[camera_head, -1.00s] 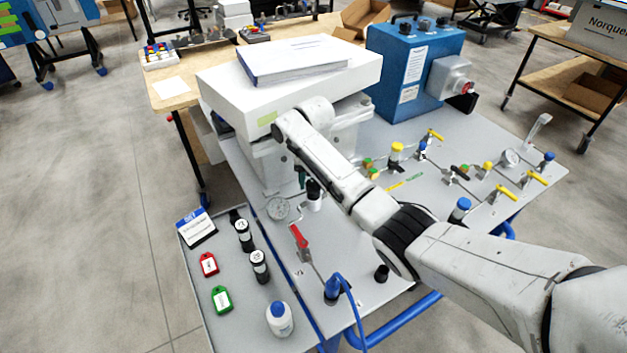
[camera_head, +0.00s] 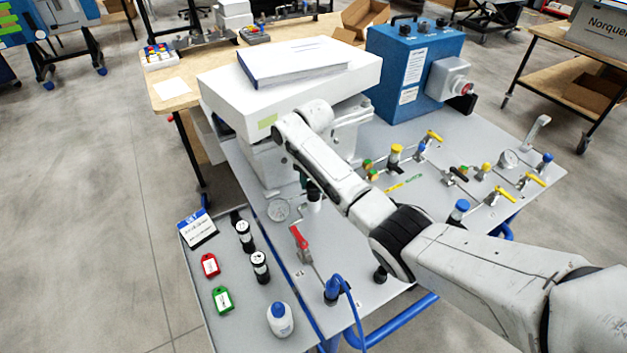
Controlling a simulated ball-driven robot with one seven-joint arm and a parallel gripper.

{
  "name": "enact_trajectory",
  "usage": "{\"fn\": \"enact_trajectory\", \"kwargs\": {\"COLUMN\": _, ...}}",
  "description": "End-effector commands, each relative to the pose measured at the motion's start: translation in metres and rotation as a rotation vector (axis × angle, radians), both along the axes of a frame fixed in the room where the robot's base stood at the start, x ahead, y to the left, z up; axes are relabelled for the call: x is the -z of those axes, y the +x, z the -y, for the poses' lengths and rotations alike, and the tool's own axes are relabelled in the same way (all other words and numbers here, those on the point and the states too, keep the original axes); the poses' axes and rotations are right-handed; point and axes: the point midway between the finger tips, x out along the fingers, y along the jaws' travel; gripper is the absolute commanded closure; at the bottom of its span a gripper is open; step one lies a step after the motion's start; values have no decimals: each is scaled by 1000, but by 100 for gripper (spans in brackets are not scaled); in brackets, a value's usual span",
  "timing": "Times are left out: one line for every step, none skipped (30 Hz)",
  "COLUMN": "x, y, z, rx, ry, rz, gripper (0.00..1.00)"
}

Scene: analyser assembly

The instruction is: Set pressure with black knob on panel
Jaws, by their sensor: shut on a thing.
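The black knob (camera_head: 313,190) sits on top of a white cylindrical regulator body on the grey panel (camera_head: 345,245). A round pressure gauge (camera_head: 279,209) stands just left of it; its needle is too small to read. My gripper (camera_head: 306,181) is mostly hidden behind my own forearm and wrist. Only a thin dark part of it shows, reaching down to the knob. It is shut on the black knob, though the fingertips' contact is not clear.
A red-handled valve (camera_head: 299,238) and a blue hose (camera_head: 347,292) are in front of the knob. A white box (camera_head: 225,98) with a binder (camera_head: 290,65) stands behind. Yellow-handled valves (camera_head: 505,192) are at right. Bottles and tags lie on the left tray (camera_head: 195,290).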

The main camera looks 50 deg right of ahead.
Motion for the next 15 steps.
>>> {"fn": "enact_trajectory", "kwargs": {"x": -3, "y": 1, "z": 0, "rx": 40, "ry": 0, "rz": 1, "gripper": 87}}
{"fn": "enact_trajectory", "kwargs": {"x": -3, "y": 1, "z": 0, "rx": 67, "ry": -1, "rz": 0, "gripper": 87}}
{"fn": "enact_trajectory", "kwargs": {"x": -3, "y": 1, "z": 0, "rx": 105, "ry": -1, "rz": 0, "gripper": 87}}
{"fn": "enact_trajectory", "kwargs": {"x": -3, "y": 1, "z": 0, "rx": 133, "ry": -1, "rz": 0, "gripper": 87}}
{"fn": "enact_trajectory", "kwargs": {"x": -3, "y": 1, "z": 0, "rx": 162, "ry": -1, "rz": 1, "gripper": 87}}
{"fn": "enact_trajectory", "kwargs": {"x": -3, "y": 1, "z": 0, "rx": 200, "ry": 0, "rz": 2, "gripper": 87}}
{"fn": "enact_trajectory", "kwargs": {"x": -3, "y": 1, "z": 0, "rx": 229, "ry": -1, "rz": 3, "gripper": 87}}
{"fn": "enact_trajectory", "kwargs": {"x": -3, "y": 1, "z": 0, "rx": 258, "ry": -2, "rz": 2, "gripper": 87}}
{"fn": "enact_trajectory", "kwargs": {"x": -3, "y": 1, "z": 0, "rx": 296, "ry": -2, "rz": 2, "gripper": 87}}
{"fn": "enact_trajectory", "kwargs": {"x": -3, "y": 1, "z": 0, "rx": 325, "ry": -2, "rz": 2, "gripper": 87}}
{"fn": "enact_trajectory", "kwargs": {"x": -3, "y": 1, "z": 0, "rx": 353, "ry": -2, "rz": 2, "gripper": 87}}
{"fn": "enact_trajectory", "kwargs": {"x": -3, "y": 1, "z": 0, "rx": 392, "ry": 0, "rz": 2, "gripper": 87}}
{"fn": "enact_trajectory", "kwargs": {"x": -3, "y": 1, "z": 0, "rx": 420, "ry": -1, "rz": 3, "gripper": 87}}
{"fn": "enact_trajectory", "kwargs": {"x": -3, "y": 1, "z": 0, "rx": 448, "ry": -1, "rz": 3, "gripper": 87}}
{"fn": "enact_trajectory", "kwargs": {"x": -3, "y": 1, "z": 0, "rx": 486, "ry": -2, "rz": 3, "gripper": 87}}
